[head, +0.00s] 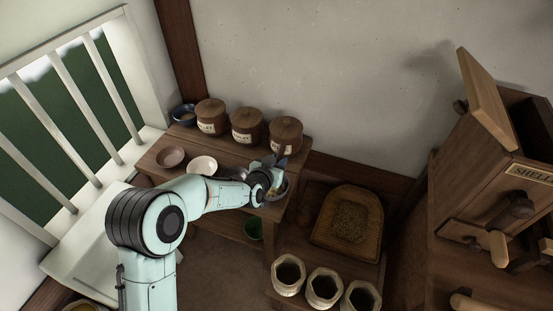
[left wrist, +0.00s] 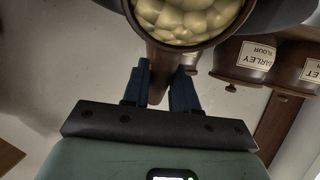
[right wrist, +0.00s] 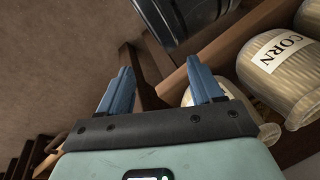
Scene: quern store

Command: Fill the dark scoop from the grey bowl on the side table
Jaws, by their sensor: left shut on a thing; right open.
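My left gripper (head: 274,163) is over the right end of the side table (head: 238,155). In the left wrist view its fingers (left wrist: 162,78) are shut on the handle of the dark scoop (left wrist: 158,52). The scoop's round cup is full of pale yellow lumps or kernels (left wrist: 187,14), cut off by the top edge. A grey curved surface shows behind the cup in the left wrist view. My right gripper (right wrist: 160,75) is open and empty, outside the head view.
Lidded jars (head: 247,126) line the table's back. A brown bowl (head: 171,157) and white bowl (head: 202,164) stand left of the gripper. Open sacks (head: 323,288) and a wooden tray of grain (head: 349,222) lie to the right. A corn-labelled sack (right wrist: 285,60) is near my right gripper.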

